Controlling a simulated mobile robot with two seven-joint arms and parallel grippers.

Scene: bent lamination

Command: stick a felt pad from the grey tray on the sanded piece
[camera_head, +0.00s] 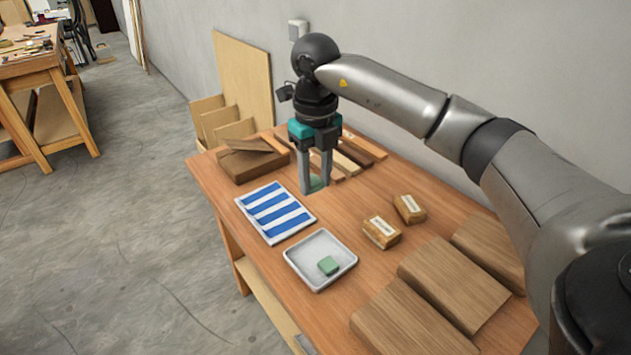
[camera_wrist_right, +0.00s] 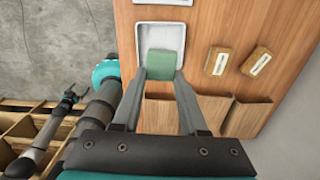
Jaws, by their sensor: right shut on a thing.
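My right gripper (camera_head: 314,184) is shut on a green felt pad (camera_wrist_right: 161,64), held between the fingertips. In the head view it hangs over the far part of the bench. The grey tray (camera_head: 296,264) stands nearer, with another green pad (camera_head: 328,265) in it. Part of the tray also shows in the wrist view (camera_wrist_right: 160,13), behind the held pad. Three brown wooden pieces (camera_head: 400,325) (camera_head: 455,284) (camera_head: 490,252) lie at the near right; I cannot tell which is sanded. My left gripper (camera_wrist_right: 72,96) seems to show small in the wrist view, its jaws unclear.
A blue-and-white striped sheet (camera_head: 275,212) lies left of the tray. Two labelled tan blocks (camera_head: 380,232) (camera_head: 409,208) lie right of it. Wooden strips (camera_head: 352,160) and a dark wooden block (camera_head: 252,163) lie at the back. Bare bench shows between sheet and tan blocks.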

